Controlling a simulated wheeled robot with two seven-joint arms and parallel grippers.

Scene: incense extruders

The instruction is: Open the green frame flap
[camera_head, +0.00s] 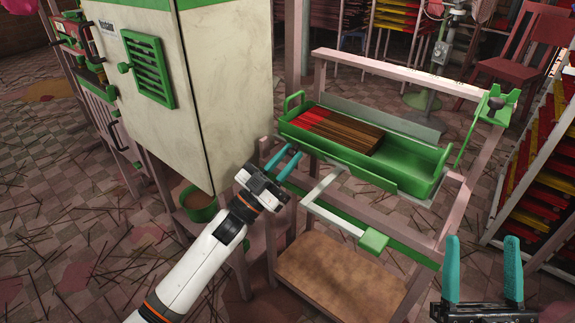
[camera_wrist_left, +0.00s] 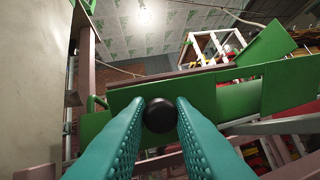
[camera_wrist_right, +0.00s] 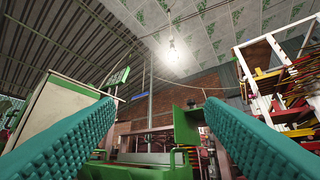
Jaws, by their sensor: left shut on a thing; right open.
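My left gripper (camera_head: 284,161) is at the left end of the wooden frame, beside the green tray (camera_head: 420,165). In the left wrist view its teal fingers (camera_wrist_left: 159,108) are closed around a round black knob (camera_wrist_left: 159,116). The knob sits in front of a green panel (camera_wrist_left: 225,98), which looks like the frame flap and stands roughly upright. In the head view the knob is hidden by the gripper. My right gripper (camera_head: 482,258) is open and empty at the lower right. Its fingers (camera_wrist_right: 160,108) are wide apart in the right wrist view.
Red and brown incense sticks (camera_head: 345,128) lie in the tray. A cream cabinet (camera_head: 205,85) with a green vent stands at the left. A white bar (camera_head: 335,215) with a green block (camera_head: 373,240) crosses the frame's front. A rack (camera_head: 540,170) stands at the right.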

